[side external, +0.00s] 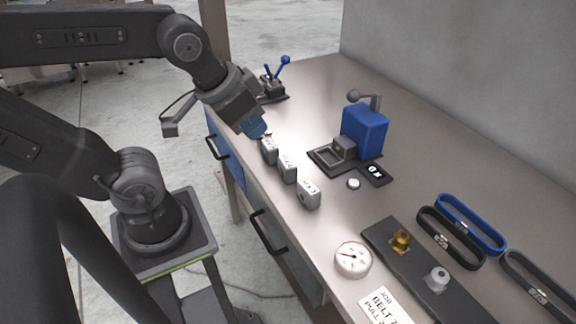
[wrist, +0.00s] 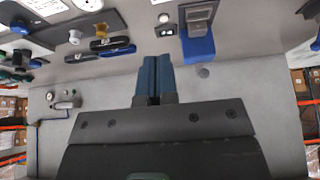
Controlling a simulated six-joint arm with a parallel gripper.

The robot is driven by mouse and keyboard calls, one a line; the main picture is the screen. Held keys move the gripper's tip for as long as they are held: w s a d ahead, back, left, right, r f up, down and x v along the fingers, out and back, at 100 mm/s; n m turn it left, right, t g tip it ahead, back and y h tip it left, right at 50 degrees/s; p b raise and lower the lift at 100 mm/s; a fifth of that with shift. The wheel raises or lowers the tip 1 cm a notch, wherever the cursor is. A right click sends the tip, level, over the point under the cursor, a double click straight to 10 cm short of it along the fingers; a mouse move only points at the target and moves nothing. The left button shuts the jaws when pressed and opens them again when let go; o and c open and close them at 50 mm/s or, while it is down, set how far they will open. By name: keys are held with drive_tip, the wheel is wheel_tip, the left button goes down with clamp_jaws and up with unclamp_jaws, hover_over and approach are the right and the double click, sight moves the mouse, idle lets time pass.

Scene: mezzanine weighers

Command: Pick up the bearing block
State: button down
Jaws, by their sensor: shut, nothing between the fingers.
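Three small grey blocks with dark markings stand in a row along the bench's near edge: a far one (side external: 268,150), a middle one (side external: 287,170) and a near one (side external: 309,194). Another grey block (side external: 344,147) sits against a blue housing (side external: 365,130) on a dark base. I cannot tell which of these is the bearing block. My gripper (side external: 257,131) is shut and empty, its blue fingertips close above the far grey block. Contact cannot be made out. The shut fingers show in the wrist view (wrist: 154,80), with the blue housing (wrist: 199,48) beyond them.
A blue-handled clamp (side external: 274,85) stands at the far end. A white button (side external: 353,183), black display (side external: 376,174), dial gauge (side external: 353,259), dark strip with brass (side external: 401,240) and silver (side external: 437,277) knobs, belts (side external: 470,222) and a sign (side external: 383,308) occupy the near bench.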

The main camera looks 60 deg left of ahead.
drive_tip(key=c, duration=1.8)
unclamp_jaws()
drive_tip(key=shift+c, duration=0.2)
drive_tip(key=o, duration=1.2)
drive_tip(key=m+g+y, duration=0.3)
drive_tip(key=m+g, duration=0.2)
drive_tip(key=m, duration=1.4)
approach(288, 162)
drive_tip(key=x, duration=0.6)
drive_tip(key=shift+a, duration=0.25)
drive_tip(key=shift+x, duration=3)
